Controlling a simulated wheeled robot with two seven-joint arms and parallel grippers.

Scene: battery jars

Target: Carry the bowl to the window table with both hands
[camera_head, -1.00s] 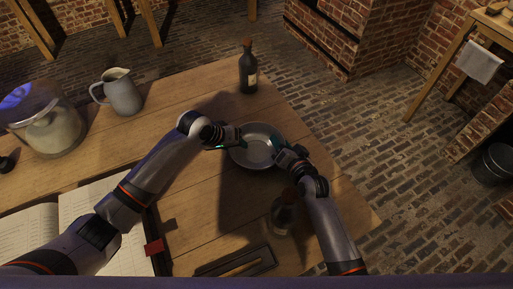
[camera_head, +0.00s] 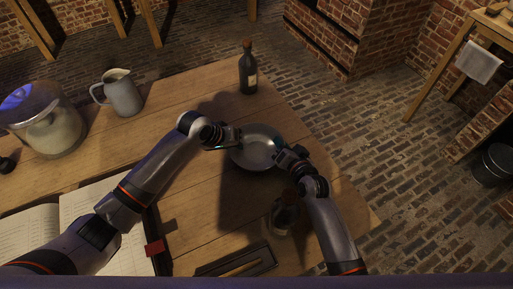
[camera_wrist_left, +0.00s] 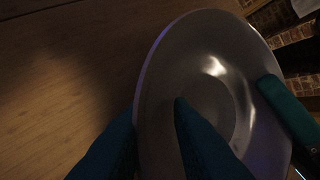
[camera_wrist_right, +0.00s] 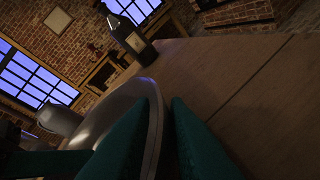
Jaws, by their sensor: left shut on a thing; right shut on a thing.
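The grey metal bowl (camera_head: 257,148) is between my two grippers over the wooden table in the head view. Its shadow on the wood suggests that it is held above the top. My left gripper (camera_head: 234,140) is shut on the bowl's left rim. My right gripper (camera_head: 284,156) is shut on its right rim. In the left wrist view the bowl (camera_wrist_left: 205,85) looks empty, with teal fingers astride its near rim. In the right wrist view the teal fingers pinch the rim of the bowl (camera_wrist_right: 120,110). I cannot tell which table is the window table.
A dark bottle (camera_head: 248,70) stands behind the bowl near the far edge. A smaller bottle (camera_head: 283,214) stands close to my right forearm. A grey pitcher (camera_head: 122,93), a glass jar (camera_head: 45,125), an open book (camera_head: 95,215) and a dark tray (camera_head: 235,264) are also on the table.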

